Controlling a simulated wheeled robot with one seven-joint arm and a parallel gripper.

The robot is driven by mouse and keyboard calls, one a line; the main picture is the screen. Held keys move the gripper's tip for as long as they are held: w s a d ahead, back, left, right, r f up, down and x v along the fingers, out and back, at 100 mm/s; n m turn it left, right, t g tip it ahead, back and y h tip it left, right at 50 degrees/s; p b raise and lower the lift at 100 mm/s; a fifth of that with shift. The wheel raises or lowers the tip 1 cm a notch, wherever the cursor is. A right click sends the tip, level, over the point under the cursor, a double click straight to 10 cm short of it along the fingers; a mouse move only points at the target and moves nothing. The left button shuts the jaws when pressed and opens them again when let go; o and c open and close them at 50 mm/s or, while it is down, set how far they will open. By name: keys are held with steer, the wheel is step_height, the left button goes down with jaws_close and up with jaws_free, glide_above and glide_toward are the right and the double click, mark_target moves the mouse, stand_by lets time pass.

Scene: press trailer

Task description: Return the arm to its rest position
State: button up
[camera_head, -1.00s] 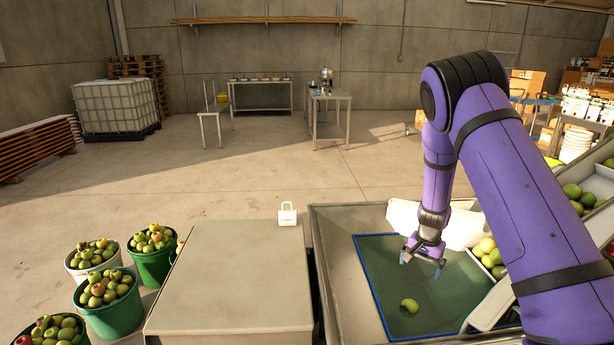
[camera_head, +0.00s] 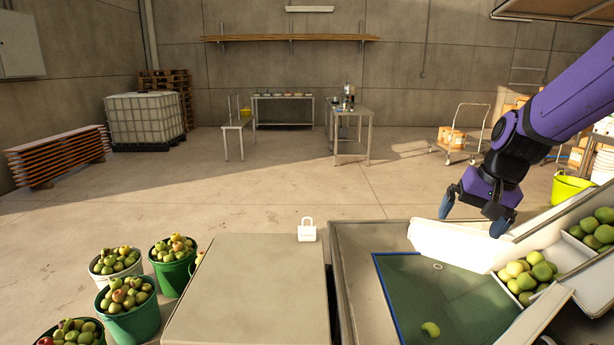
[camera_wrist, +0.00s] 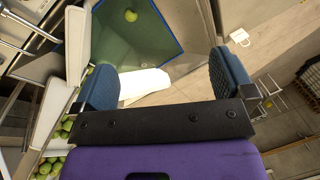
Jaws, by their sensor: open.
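My gripper (camera_head: 472,216) is raised at the right in the head view, above the white chute (camera_head: 455,246), with its blue fingers spread and nothing between them. The wrist view shows the two blue fingers (camera_wrist: 168,88) wide apart, with the white chute beyond them. My purple arm reaches in from the upper right. A single green apple (camera_head: 431,329) lies on the green mat (camera_head: 400,290) inside the metal tray. The apple also shows at the top of the wrist view (camera_wrist: 131,15), well away from the fingers.
Bins of green apples (camera_head: 527,272) stand right of the mat. Green and white buckets of apples (camera_head: 130,310) stand at the lower left. The floor behind is largely open.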

steer(key=s+r+n+t+h, duration=0.1)
steer(key=s+r, duration=0.3)
steer(key=s, duration=0.7)
steer(key=s+a+r+n+t+h, duration=0.1)
steer(key=s+r+n, duration=0.2)
steer(key=s, duration=0.8)
steer(key=shift+s+a+r, duration=0.25)
steer(key=shift+s+r, duration=0.1)
steer(key=shift+r, duration=0.45)
